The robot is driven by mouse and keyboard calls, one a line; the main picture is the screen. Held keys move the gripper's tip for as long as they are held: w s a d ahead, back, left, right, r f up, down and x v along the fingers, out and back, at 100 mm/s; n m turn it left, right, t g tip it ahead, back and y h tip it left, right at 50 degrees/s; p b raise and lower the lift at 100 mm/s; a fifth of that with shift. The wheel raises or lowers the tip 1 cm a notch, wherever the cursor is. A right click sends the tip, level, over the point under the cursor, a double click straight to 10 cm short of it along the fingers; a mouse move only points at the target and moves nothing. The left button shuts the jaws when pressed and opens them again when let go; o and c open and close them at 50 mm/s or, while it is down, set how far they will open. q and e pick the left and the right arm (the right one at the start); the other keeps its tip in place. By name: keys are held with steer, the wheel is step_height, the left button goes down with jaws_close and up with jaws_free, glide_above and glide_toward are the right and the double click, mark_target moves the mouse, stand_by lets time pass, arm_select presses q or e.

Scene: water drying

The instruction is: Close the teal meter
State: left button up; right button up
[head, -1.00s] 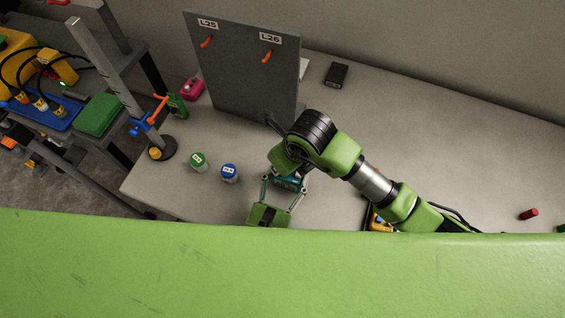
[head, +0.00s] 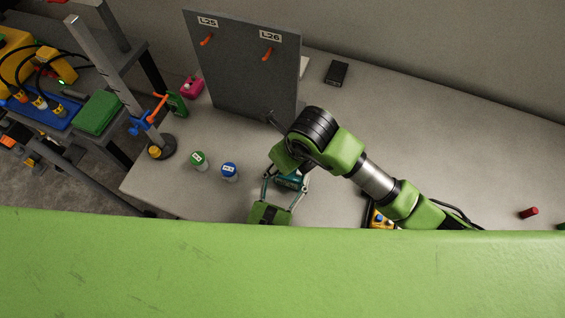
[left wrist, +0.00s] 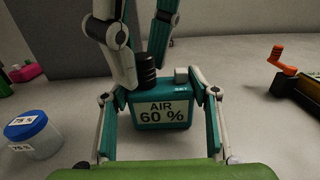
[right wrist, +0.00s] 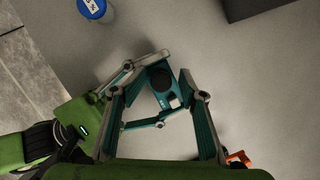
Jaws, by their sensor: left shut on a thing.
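The teal meter (left wrist: 160,110), labelled "AIR 60 %", stands upright on the table with a black round cap (left wrist: 147,70) on top. My left gripper (left wrist: 160,105) is shut on its sides. In the head view the meter (head: 290,181) is partly hidden under my right arm, with my left gripper (head: 285,176) reaching it from the front. My right gripper (right wrist: 160,70) comes from above, its fingers spread on both sides of the black cap (right wrist: 162,78). Gaps show beside the cap; I cannot tell whether a fingertip touches it.
A blue-capped bottle (head: 229,172) and a green-capped bottle (head: 198,161) stand left of the meter. A grey board (head: 240,75) stands behind. A dark device with an orange crank (left wrist: 285,60) is at right. The table's right part is mostly clear.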

mark_target(291, 180)
steer(key=v, duration=1)
steer(key=shift+d+r, duration=0.15)
steer(key=shift+r, duration=0.2)
steer(key=shift+s, duration=0.1)
arm_select(q)
steer(key=o, duration=1.7)
steer(key=v, duration=1.2)
